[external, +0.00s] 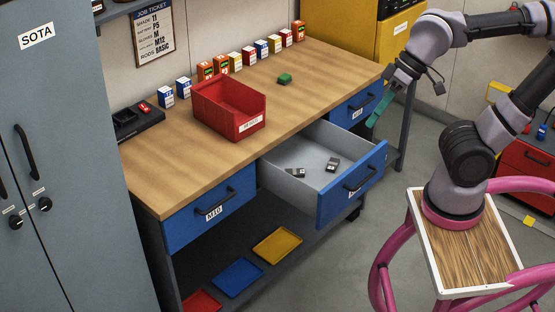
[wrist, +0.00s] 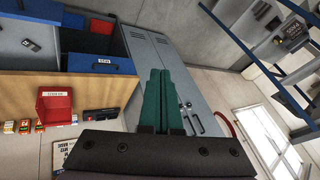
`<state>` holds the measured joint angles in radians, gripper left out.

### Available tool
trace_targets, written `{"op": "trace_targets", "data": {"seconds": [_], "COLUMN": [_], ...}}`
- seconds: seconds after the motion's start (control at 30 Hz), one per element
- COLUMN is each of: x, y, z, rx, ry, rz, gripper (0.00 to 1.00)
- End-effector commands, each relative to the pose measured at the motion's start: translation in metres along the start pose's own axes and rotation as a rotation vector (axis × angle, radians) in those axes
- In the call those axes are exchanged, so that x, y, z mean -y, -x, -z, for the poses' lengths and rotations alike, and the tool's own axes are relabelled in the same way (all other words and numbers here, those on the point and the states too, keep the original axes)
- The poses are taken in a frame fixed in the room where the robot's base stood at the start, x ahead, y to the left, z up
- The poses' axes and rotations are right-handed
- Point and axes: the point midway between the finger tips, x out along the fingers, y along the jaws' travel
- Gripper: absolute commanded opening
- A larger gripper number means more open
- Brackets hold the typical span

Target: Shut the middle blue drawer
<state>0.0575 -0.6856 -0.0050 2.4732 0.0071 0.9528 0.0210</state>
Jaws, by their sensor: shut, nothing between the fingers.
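The middle blue drawer (external: 327,200) is pulled out from the workbench, with its front and dark handle standing well clear of the bench. Its grey interior holds two small dark items (external: 333,164). In the wrist view the open drawer (wrist: 14,52) shows at the upper left. My gripper (external: 373,121), with teal fingers, is above and beyond the drawer front, near the right blue drawer, and apart from the middle drawer. In the wrist view the fingers of my gripper (wrist: 161,72) are together, with nothing between them.
The left blue drawer (external: 186,221) and right blue drawer (external: 345,117) are closed. A red bin (external: 208,112), several small boxes and a green block (external: 285,78) stand on the benchtop (external: 160,176). A grey locker (external: 75,120) is at left. Floor is clear before the drawer.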

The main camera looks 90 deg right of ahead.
Motion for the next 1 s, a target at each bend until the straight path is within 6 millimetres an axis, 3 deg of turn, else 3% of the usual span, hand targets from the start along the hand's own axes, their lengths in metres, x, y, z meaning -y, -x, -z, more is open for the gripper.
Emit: {"op": "trace_targets", "data": {"seconds": [0.27,0.47,0.6,0.83,1.0], "x": [-0.071,-0.147,-0.21,-0.325,-0.413], "y": [-0.05,-0.081,-0.1,-0.126,-0.141], "z": [0.057,0.087,0.098,0.091,0.061], "rx": [0.214,0.358,0.453,0.614,0.744], "ry": [-0.581,-1.05,-1.386,-1.934,-2.33], "rz": [-0.143,-0.195,-0.201,-0.147,-0.043], "gripper": [0.0,0.0,0.0,0.0,0.0]}}
